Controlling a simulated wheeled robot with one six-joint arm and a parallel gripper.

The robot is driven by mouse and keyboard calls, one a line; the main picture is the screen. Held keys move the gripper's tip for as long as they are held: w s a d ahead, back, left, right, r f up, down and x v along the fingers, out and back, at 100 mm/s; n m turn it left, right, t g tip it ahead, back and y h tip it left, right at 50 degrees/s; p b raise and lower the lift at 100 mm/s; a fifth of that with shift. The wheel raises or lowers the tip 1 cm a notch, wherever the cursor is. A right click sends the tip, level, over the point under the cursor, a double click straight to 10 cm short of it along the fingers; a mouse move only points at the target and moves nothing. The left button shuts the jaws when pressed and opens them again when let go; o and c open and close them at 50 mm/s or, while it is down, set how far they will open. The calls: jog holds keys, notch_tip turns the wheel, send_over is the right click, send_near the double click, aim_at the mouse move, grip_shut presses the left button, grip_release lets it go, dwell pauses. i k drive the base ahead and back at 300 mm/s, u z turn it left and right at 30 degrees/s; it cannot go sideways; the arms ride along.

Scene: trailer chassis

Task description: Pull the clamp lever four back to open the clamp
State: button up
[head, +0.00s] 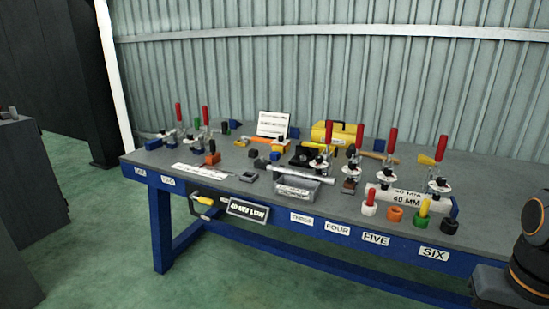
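Several toggle clamps with red-tipped levers stand along the blue-framed workbench (290,205). Labels on its front edge include one reading FOUR (337,228). By left-to-right order, the fourth clamp (353,167) is the second in the right-hand group. Its red lever (359,136) stands nearly upright, leaning slightly right. The clamp is small here, so I cannot tell how its arm meets the part below. My gripper is out of view; only a dark and orange part of my arm shows at the lower right.
Neighbouring red levers stand close on the left (328,132) and right (391,140). A clear bin (293,190), a white 40 MM block (410,197) and coloured cylinders, including an orange one (395,214), sit near the front edge. A yellow toolbox (337,131) stands behind.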

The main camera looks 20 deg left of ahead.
aim_at(360, 129)
jog(key=z, duration=0.05)
jog(key=k, duration=0.5)
jog(key=u, duration=0.55)
jog(key=i, duration=1.6)
jog(key=z, duration=0.4)
